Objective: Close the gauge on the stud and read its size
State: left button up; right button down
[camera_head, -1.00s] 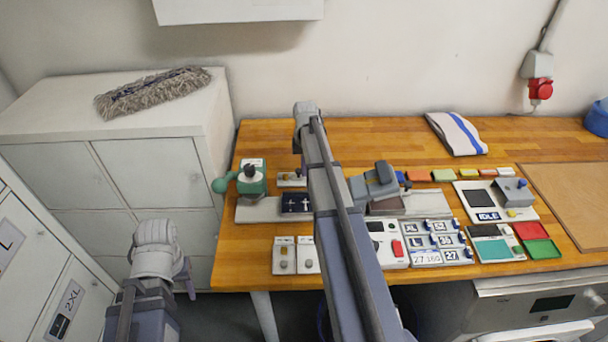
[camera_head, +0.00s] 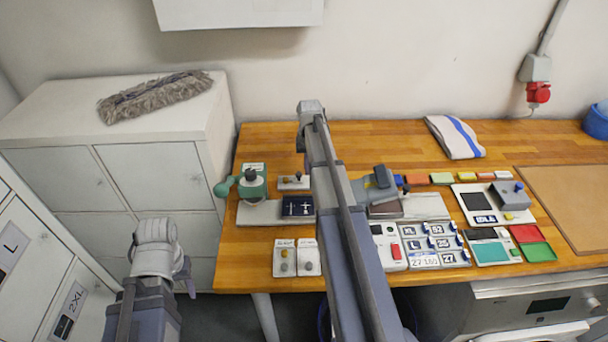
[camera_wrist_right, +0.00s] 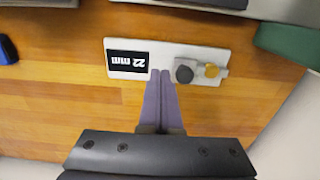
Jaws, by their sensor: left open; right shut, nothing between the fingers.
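The gauge (camera_wrist_right: 152,58) is a white plate with a black display reading "22 mm", upside down in the right wrist view. A grey slide with a dark round knob (camera_wrist_right: 184,74) and a brass-coloured round piece (camera_wrist_right: 212,70) sits at its other end. I cannot tell for sure which piece is the stud, or whether the jaws touch it. My right gripper (camera_wrist_right: 160,73) is shut and empty, its tips at the plate's edge beside the dark knob. In the head view the gauge (camera_head: 289,184) lies left of my right arm, which hides the right gripper.
A green device (camera_head: 254,183) stands left of the gauge. A dark tray (camera_head: 298,206) and two small white units with knobs (camera_head: 284,261) lie nearer. Several panels and a display unit (camera_head: 471,207) fill the right.

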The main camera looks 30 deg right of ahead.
pick_arm(q)
notch_tip(320, 180, up, 6)
jog(key=p, duration=0.5)
jog(key=shift+f, duration=0.1)
pick_arm(e)
notch_tip(320, 180, up, 6)
jog(key=shift+f, duration=0.1)
